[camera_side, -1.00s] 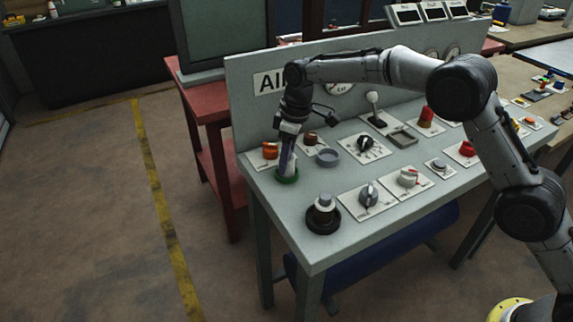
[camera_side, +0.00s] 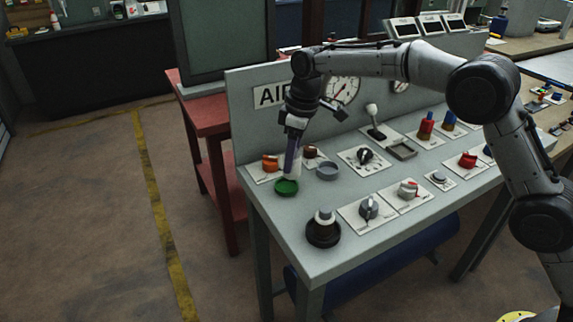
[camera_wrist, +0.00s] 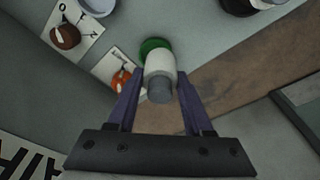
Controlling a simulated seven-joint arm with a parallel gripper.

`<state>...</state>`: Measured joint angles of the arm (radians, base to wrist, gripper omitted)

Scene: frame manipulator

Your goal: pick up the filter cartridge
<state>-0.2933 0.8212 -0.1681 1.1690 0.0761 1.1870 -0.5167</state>
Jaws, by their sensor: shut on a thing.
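The filter cartridge (camera_wrist: 160,66) is a white cylinder with a grey end, between the two purple fingers of my gripper (camera_wrist: 158,82). In the side view, my gripper (camera_side: 291,160) points down and is shut on the cartridge (camera_side: 291,171), which is upright and just above the green round holder (camera_side: 286,188) at the panel's left end. The green holder (camera_wrist: 154,45) also shows behind the cartridge in the wrist view. Part of the cartridge is hidden by the fingers in the side view.
A grey round dish (camera_side: 328,172) stands just right of the holder. An orange knob (camera_side: 270,163) and a brown knob (camera_side: 311,152) are close behind. A black round base with a white-topped post (camera_side: 323,230) stands in front. The upright gauge board (camera_side: 250,125) rises behind.

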